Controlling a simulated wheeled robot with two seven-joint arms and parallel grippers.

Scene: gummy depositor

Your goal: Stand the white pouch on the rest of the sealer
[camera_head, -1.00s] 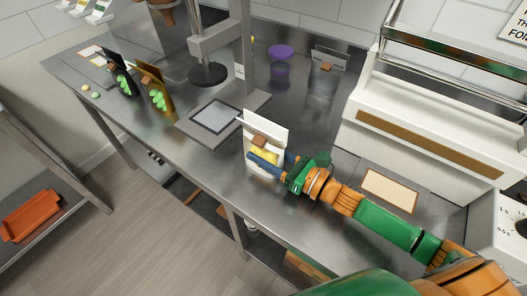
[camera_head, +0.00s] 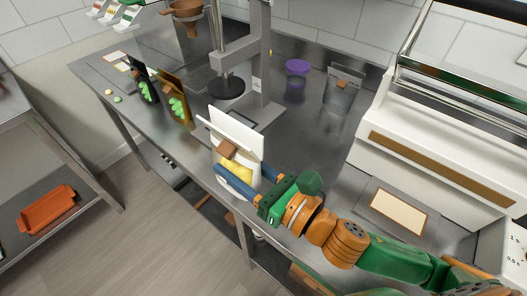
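The white pouch (camera_head: 239,133), with a brown label and yellow contents, is held upright, slightly tilted, by my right gripper (camera_head: 245,178). Its blue fingers are on either side of the pouch's lower part; the arm comes in from the right. The pouch appears above the table's front edge, in front of the grey stand's base. The white machine with a brown strip (camera_head: 436,169), likely the sealer, stands at the right. In front of it is a grey plate with a cream, orange-edged pad (camera_head: 398,212), empty. My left gripper is not in view.
A black pouch (camera_head: 147,88) and a brown pouch (camera_head: 175,97), with green pieces, stand at the left. A grey pouch (camera_head: 342,92) and a purple-topped container (camera_head: 297,76) stand behind. A grey stand (camera_head: 260,60) rises mid-table. The table (camera_head: 315,140) between stand and machine is clear.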

